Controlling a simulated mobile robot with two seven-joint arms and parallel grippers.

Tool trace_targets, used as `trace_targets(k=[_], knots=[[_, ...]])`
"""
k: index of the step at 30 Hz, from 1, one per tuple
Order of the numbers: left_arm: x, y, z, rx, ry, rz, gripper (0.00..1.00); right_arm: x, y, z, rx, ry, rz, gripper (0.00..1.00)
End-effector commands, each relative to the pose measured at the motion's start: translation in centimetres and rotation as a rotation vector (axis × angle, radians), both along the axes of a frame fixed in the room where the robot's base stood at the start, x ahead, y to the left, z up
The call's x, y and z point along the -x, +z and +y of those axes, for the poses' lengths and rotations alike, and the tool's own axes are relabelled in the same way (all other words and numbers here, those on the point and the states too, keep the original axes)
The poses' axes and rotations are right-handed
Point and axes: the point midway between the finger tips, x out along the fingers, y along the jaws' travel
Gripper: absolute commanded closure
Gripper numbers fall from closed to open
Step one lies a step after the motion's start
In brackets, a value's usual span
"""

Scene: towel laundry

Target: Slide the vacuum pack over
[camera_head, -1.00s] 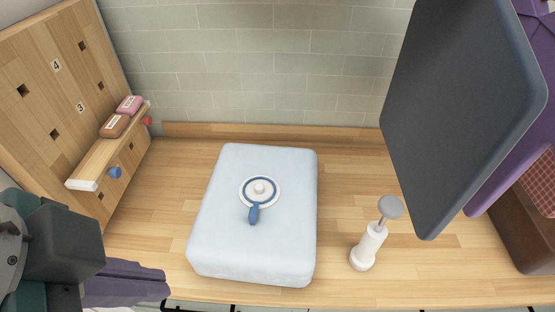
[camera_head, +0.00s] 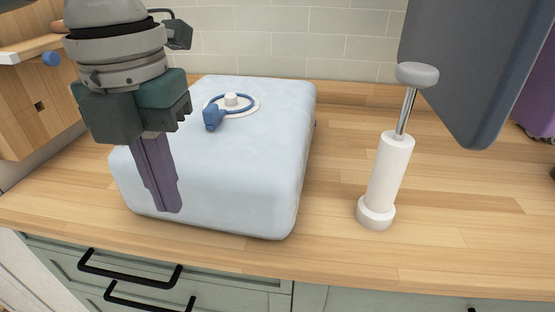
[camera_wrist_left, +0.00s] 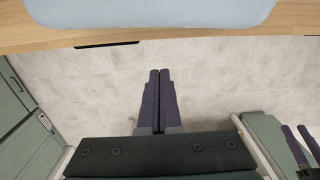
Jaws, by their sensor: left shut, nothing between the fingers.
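The vacuum pack (camera_head: 256,165) is a pale blue, puffy block lying flat on the wooden counter. A round white valve with a blue ring and blue tab (camera_head: 232,104) sits on its top. In the left wrist view the pack's edge (camera_wrist_left: 150,10) shows at the top. My left gripper (camera_head: 168,211) is shut and empty, its purple fingers pointing down in front of the pack's near left side. Whether the fingers touch the pack I cannot tell. In the left wrist view the shut fingers (camera_wrist_left: 159,72) point toward the counter's front edge, over the floor. My right gripper is not in view in the head view.
A white hand pump (camera_head: 388,170) stands upright right of the pack. A dark grey panel (camera_head: 475,75) rises at the back right. A wooden rack (camera_head: 30,110) stands at the left. The counter (camera_head: 450,225) is bare around the pump. Green drawers (camera_head: 230,275) with black handles lie below.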

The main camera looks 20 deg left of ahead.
Motion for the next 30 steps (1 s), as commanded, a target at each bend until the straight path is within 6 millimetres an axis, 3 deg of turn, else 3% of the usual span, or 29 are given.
trace_targets(k=[5,15,21,30], knots=[[0.2,-2.7,-0.1,0.001,0.000,0.006,1.00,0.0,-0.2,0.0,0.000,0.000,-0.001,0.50],[0.0,-9.9,-0.1,0.001,0.002,0.002,1.00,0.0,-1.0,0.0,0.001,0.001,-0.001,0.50],[-2.8,-9.4,0.7,0.000,0.002,-0.003,1.00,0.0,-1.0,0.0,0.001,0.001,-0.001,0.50],[-3.8,-9.4,1.0,0.000,0.000,-0.002,1.00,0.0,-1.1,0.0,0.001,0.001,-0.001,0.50]])
